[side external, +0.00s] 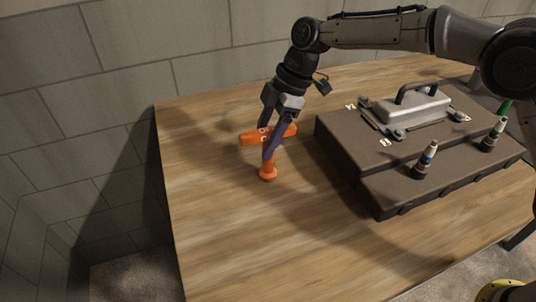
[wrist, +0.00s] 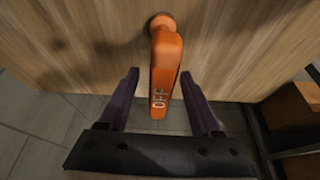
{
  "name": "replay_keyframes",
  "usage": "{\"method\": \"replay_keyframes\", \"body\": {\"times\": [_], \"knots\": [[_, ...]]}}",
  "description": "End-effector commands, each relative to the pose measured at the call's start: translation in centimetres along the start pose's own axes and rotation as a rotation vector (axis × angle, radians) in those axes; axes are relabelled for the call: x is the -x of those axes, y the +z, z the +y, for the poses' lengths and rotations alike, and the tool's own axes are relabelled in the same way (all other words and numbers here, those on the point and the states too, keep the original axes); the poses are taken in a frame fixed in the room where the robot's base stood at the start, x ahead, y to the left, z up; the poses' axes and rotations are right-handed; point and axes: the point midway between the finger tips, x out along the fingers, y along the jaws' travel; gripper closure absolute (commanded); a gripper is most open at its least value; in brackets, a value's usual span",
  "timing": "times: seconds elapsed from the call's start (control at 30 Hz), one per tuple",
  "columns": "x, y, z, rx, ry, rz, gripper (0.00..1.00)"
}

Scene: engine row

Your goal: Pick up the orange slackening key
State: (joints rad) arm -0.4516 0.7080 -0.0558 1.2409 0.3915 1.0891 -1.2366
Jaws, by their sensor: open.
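The orange slackening key (side external: 251,139) stands upright on the wooden table, with a crossbar handle on top and a round foot on the tabletop. In the wrist view the orange key (wrist: 165,70) shows its handle marked "OFF", running between my fingers. My gripper (side external: 268,148) points down at the handle, with one finger on each side. In the wrist view my gripper (wrist: 160,80) is open, with a visible gap between each dark finger and the handle. Part of the key's stem is hidden behind a finger in the side view.
A dark stepped engine block (side external: 345,155) stands to the right on the table (side external: 230,235). It carries a grey cover with a black handle (side external: 415,92) and two upright plugs (side external: 426,160). The table is clear in front of the key. A block wall stands behind.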

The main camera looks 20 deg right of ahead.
Motion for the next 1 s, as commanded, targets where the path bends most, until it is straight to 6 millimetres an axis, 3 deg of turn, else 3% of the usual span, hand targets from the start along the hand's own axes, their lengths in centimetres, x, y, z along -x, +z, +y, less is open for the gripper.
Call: {"method": "replay_keyframes", "body": {"times": [0.13,0.4,0.77,1.0], "knots": [[-1.5,0.0,0.0,0.000,0.000,0.000,0.35],[-1.7,0.0,0.0,0.000,0.001,0.000,0.35],[-1.7,0.0,0.0,0.000,0.001,0.000,1.00],[-1.4,-0.1,0.1,0.002,0.006,0.004,1.00]]}}
